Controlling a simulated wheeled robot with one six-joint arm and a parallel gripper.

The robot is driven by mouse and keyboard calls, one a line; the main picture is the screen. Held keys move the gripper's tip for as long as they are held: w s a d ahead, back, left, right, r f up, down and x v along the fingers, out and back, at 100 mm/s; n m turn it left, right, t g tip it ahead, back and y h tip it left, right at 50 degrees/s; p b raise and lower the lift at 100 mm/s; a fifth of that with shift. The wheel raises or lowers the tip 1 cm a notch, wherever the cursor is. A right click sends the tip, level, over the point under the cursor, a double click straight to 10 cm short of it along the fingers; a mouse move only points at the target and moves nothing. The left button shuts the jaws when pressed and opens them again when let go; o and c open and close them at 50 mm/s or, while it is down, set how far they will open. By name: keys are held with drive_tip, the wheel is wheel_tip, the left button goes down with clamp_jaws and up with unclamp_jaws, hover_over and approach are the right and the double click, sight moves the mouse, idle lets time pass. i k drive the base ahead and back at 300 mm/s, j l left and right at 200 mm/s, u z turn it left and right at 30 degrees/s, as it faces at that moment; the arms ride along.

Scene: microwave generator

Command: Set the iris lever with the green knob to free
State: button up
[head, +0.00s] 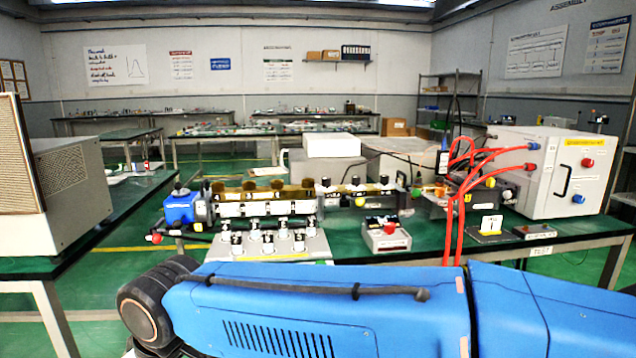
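The microwave bench assembly (265,208) stands on the green-topped table, a row of metal and brass sections running left to right. Small coloured knobs stick out of it, among them a red knob (156,238) at the left end and a yellow knob (360,201) near the middle. The setting of the lever cannot be told. My gripper is not in view; only my blue arm crosses the foreground.
A white power supply box (560,170) with red cables (462,215) stands at the right. A tray of dark-topped parts (268,245) lies before the assembly. A small box with a red button (386,236) sits right of it. A grey cabinet (60,185) stands left.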

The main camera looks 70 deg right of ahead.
sight(416, 193)
drive_tip(key=z, duration=2.65)
